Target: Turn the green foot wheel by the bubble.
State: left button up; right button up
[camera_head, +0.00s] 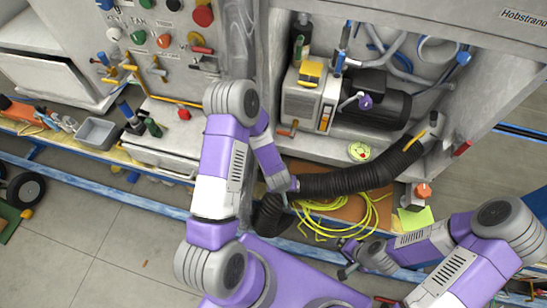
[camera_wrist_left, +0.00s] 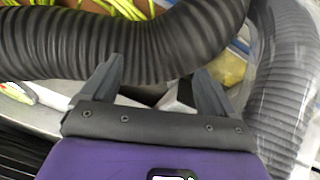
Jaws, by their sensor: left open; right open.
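I cannot surely pick out the green foot wheel; a dark green knob (camera_head: 153,128) stands at the left by the white box. My left gripper (camera_head: 283,190) is by the ribbed black hose (camera_head: 345,181), below and left of the dial. In the left wrist view, its fingers (camera_wrist_left: 158,85) are spread and empty, with the hose (camera_wrist_left: 110,45) crossing just beyond them. My right gripper (camera_head: 347,262) is open, low at the right, apart from these things.
A grey pump with a black motor (camera_head: 372,97) stands in the cabinet. A coil of yellow cable (camera_head: 345,218) lies below the hose. An orange knob (camera_head: 423,190) stands at the right. A panel of coloured knobs is at the upper left; the tiled floor at lower left has clear room.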

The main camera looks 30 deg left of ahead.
pick_arm(q)
jog(key=w+a+r+n+y+p, duration=0.2)
jog(key=w+a+r+n+y, duration=0.25)
jog(key=w+a+r, duration=0.35)
jog(key=shift+n+g+h, duration=0.25)
jog(key=shift+n+g, duration=0.05)
jog(key=shift+n, duration=0.25)
jog(key=b+x, duration=0.1)
jog(key=x, duration=0.2)
jog(key=b+x, duration=0.1)
jog(key=x, duration=0.2)
jog(key=b+x, duration=0.1)
jog(key=x, duration=0.2)
jog(key=shift+w+a+r, duration=0.15)
jog(key=shift+w+a, duration=0.25)
jog(key=shift+a, duration=0.05)
jog(key=c, duration=1)
jog(key=n+p, duration=0.1)
jog(key=p, duration=0.1)
jog(key=n+g+p, duration=0.1)
jog(key=n+p, duration=0.1)
jog(key=shift+w+r, duration=0.1)
jog(key=shift+r, duration=0.15)
jog(key=shift+c, duration=0.2)
jog(key=shift+w+f+n+g+p, duration=0.15)
jog(key=shift+n+g+p, duration=0.45)
jog(key=shift+n, duration=0.5)
jog(key=shift+d+n+g, duration=0.1)
jog(key=shift+n+g, duration=0.2)
jog(key=shift+n, duration=0.9)
